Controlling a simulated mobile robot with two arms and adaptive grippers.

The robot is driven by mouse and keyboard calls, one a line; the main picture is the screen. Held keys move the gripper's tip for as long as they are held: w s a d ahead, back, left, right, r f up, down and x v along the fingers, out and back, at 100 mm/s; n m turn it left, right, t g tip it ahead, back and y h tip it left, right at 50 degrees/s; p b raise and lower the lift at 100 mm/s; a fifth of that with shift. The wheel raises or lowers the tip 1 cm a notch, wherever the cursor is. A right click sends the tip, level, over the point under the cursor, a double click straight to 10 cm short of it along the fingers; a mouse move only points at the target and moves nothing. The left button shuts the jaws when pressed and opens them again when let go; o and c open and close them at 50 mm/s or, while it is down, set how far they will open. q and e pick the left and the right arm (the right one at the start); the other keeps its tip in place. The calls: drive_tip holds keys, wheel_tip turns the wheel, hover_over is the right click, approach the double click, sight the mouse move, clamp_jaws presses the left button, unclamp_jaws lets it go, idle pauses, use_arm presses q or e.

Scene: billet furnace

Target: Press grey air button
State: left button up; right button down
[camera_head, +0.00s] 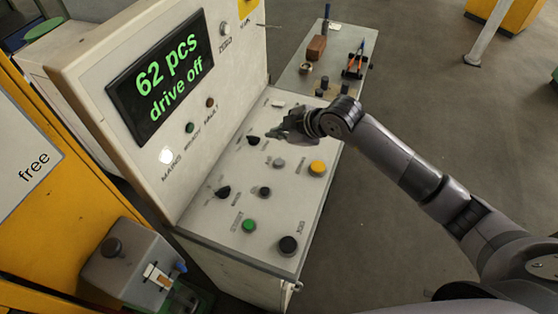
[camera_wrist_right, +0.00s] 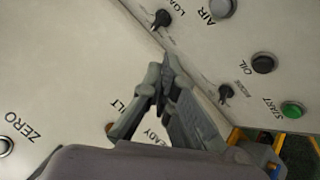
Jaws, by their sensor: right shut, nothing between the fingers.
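The grey air button (camera_head: 279,162) sits on the sloped white console top (camera_head: 215,222), left of a yellow button. In the right wrist view the air button (camera_wrist_right: 222,8) shows at the top edge beside the label AIR. My right gripper (camera_head: 273,134) is above the console, near the black LOAD knob (camera_head: 253,140) and farther from the camera than the air button. In the right wrist view its fingers (camera_wrist_right: 166,68) are together with nothing between them, and they appear apart from the air button. My left gripper is not in view.
Around the air button are a yellow button (camera_head: 317,168), a dark OIL button (camera_head: 264,191), a green START button (camera_head: 249,226), a black button (camera_head: 288,245) and a black knob (camera_head: 222,192). The upright panel with a display (camera_head: 160,75) reading "62 pcs drive off" rises at left.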

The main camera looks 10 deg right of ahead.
drive_tip(key=b, duration=0.6)
hover_over(278, 163)
wheel_tip(278, 163, down, 8)
drive_tip(key=shift+r, duration=0.1)
drive_tip(key=shift+f, duration=0.5)
idle(0.6)
drive_tip(key=shift+f+b, duration=0.35)
drive_tip(key=shift+b, duration=0.05)
drive_tip(key=shift+f+b, duration=0.3)
drive_tip(key=shift+f, duration=0.15)
idle(0.5)
idle(0.3)
drive_tip(key=shift+r+p, duration=0.8)
drive_tip(key=shift+r, duration=0.05)
drive_tip(key=shift+r, duration=0.1)
